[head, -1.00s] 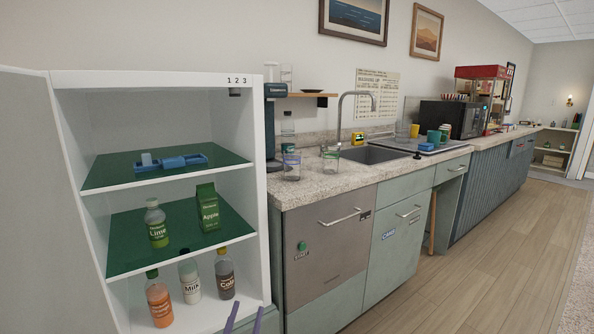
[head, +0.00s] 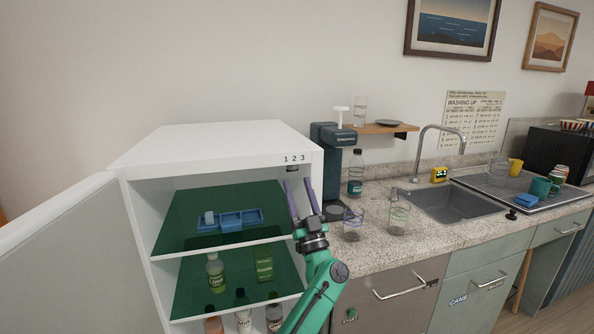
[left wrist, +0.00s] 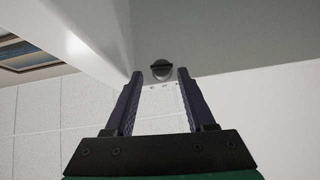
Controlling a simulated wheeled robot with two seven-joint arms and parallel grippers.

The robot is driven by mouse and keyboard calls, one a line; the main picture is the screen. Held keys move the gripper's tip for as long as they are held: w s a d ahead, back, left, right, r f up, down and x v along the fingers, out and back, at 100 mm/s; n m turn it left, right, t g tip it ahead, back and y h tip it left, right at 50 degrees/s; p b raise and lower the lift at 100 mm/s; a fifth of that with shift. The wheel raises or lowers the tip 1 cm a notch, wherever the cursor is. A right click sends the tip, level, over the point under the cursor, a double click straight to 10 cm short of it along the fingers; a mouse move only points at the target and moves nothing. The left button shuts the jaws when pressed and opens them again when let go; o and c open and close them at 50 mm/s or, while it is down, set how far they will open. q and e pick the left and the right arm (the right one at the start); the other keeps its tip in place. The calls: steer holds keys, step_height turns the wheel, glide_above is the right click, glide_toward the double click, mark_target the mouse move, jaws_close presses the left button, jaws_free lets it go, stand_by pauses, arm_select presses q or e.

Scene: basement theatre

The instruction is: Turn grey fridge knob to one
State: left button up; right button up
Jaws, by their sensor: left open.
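The open white fridge (head: 215,140) stands at the left in the head view, with the marks 1 2 3 on its top front edge. The dark grey knob (head: 292,168) hangs under that edge, just below the marks. In the left wrist view the knob (left wrist: 161,70) is round with a dark bar across it. My left gripper (head: 300,196) is open at the fridge's upper right opening, with its fingers pointing up just below the knob. In the wrist view its fingertips (left wrist: 156,78) lie on either side of the knob, which appears apart from both. My right gripper is not in view.
Green shelves hold a blue tray (head: 230,219), a lime bottle (head: 215,272) and a green carton (head: 264,265). The fridge door (head: 75,270) is open at the left. A coffee machine (head: 335,160) and glasses stand on the counter (head: 380,245) to the right.

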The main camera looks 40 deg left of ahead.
mark_target(293, 170)
arm_select(q)
steer(key=x, duration=0.3)
steer(key=shift+s+a+r, duration=0.15)
steer(key=shift+r, duration=0.1)
steer(key=shift+f, duration=0.1)
steer(key=shift+c, duration=1.2)
jaws_close()
steer(key=shift+p, duration=0.35)
